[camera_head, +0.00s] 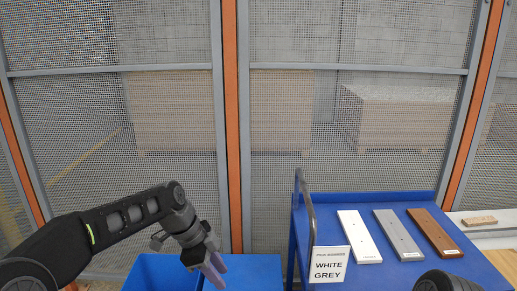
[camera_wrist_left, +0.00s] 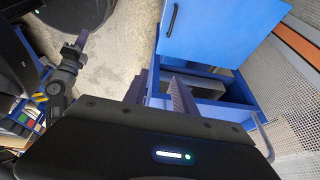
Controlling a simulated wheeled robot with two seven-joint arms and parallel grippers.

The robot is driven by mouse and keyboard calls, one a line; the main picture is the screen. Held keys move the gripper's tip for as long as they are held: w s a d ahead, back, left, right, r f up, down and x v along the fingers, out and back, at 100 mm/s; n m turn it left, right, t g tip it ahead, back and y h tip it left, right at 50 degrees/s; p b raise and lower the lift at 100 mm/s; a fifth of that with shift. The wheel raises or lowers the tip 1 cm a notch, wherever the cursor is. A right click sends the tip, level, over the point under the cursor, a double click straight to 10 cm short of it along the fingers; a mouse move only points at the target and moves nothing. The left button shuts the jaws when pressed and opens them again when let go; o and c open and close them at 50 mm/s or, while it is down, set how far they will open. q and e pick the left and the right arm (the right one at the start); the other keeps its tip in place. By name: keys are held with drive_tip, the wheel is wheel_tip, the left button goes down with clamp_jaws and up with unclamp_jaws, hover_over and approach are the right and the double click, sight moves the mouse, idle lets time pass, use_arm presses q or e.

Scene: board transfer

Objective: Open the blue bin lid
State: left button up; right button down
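Blue bin surfaces show at the bottom of the head view, one left (camera_head: 160,272) and one right (camera_head: 245,272) of my left gripper (camera_head: 214,270). In the left wrist view, a flat blue panel with a black handle (camera_wrist_left: 172,18), seemingly the lid (camera_wrist_left: 220,35), lies beyond the fingers. Nearer is a blue-walled opening with grey inside (camera_wrist_left: 235,92). My left gripper (camera_wrist_left: 158,92) has its fingers apart, with nothing seen between them. It points down at the bin; contact cannot be told. My right gripper (camera_wrist_left: 80,40) seems to show small at left in the wrist view; its fingers are unclear.
A blue cart (camera_head: 300,245) at right carries a white board (camera_head: 360,238), a grey board (camera_head: 399,236) and a brown board (camera_head: 436,233). A sign (camera_head: 330,264) reading WHITE, GREY stands at its front left. A mesh fence with an orange post (camera_head: 232,130) closes off the back.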

use_arm(q)
drive_tip(key=w+d+f+n+t, duration=0.2)
drive_tip(key=w+f+n+t, duration=0.1)
drive_tip(key=w+f+n, duration=0.3)
drive_tip(key=s+d+f+n, duration=0.1)
drive_tip(key=s+f+n, duration=0.4)
drive_tip(key=f, duration=0.4)
drive_tip(key=s+f+n, duration=0.5)
drive_tip(key=f, duration=0.3)
drive_tip(key=s+f+n+g, duration=0.1)
drive_tip(key=s+f, duration=0.5)
drive_tip(key=s, duration=0.6)
drive_tip(key=s+f+n+g, duration=0.2)
drive_tip(key=s+f, duration=0.5)
drive_tip(key=s, duration=0.6)
drive_tip(key=shift+a+n, duration=0.25)
drive_tip(key=shift+n, duration=0.25)
